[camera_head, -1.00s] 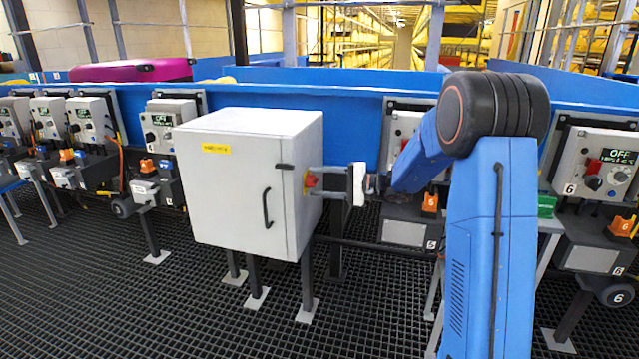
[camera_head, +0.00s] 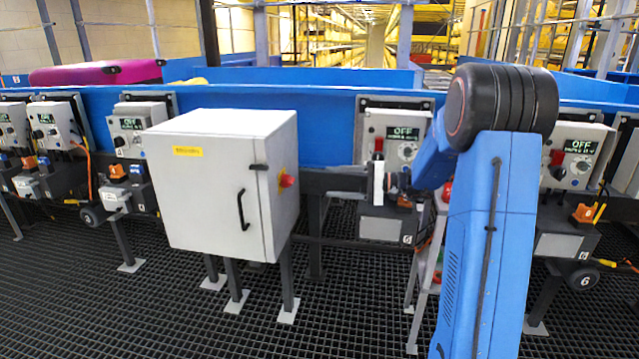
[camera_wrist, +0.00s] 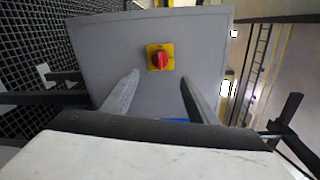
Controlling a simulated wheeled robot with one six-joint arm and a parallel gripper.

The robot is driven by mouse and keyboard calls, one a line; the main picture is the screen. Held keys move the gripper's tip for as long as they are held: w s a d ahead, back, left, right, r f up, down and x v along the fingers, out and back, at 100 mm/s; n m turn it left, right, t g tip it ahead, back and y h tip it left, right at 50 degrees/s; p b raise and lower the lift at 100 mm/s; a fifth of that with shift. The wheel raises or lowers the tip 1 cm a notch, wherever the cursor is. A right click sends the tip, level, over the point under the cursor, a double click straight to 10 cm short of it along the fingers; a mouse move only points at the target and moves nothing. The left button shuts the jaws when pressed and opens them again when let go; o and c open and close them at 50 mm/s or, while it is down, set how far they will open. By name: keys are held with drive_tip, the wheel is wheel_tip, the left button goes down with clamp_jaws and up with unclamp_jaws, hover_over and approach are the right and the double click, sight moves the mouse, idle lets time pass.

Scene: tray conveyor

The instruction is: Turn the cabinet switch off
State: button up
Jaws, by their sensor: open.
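The grey cabinet (camera_head: 200,195) stands on dark legs left of centre, its door with a black handle closed. Its switch (camera_head: 287,180), a red knob, is on the right side wall. In the wrist view the red knob (camera_wrist: 159,60) sits on a yellow plate and looks roughly upright. My gripper (camera_wrist: 160,80) is open and empty. Its two fingers point at the cabinet wall, one on each side of the switch in the picture. In the head view my gripper (camera_head: 330,193) is to the right of the switch, with a gap between them.
A blue conveyor wall (camera_head: 330,130) runs behind the cabinet. Control boxes with OFF displays stand along it, one (camera_head: 395,138) behind my gripper and another (camera_head: 578,155) right of my arm. The dark grated floor (camera_head: 90,290) in front is clear.

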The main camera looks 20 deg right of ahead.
drive_tip(key=shift+v, duration=2)
drive_tip(key=s+a+n+g+h, duration=0.2)
drive_tip(key=s+a+g, duration=0.1)
drive_tip(key=s+a, duration=0.55)
drive_tip(key=s+a+n+g+h, duration=0.25)
drive_tip(key=s+a, duration=0.35)
drive_tip(key=s, duration=0.5)
drive_tip(key=s+d+f+n+t+h, duration=0.1)
drive_tip(key=s+h, duration=0.4)
drive_tip(key=s, duration=0.6)
drive_tip(key=s+d+f+n+h, duration=0.3)
drive_tip(key=s+d+f+h, duration=0.1)
drive_tip(key=s, duration=0.7)
drive_tip(key=shift+d+t+h, duration=0.2)
drive_tip(key=shift+t+h, duration=0.15)
drive_tip(key=shift+h, duration=0.3)
drive_tip(key=shift+f, duration=0.1)
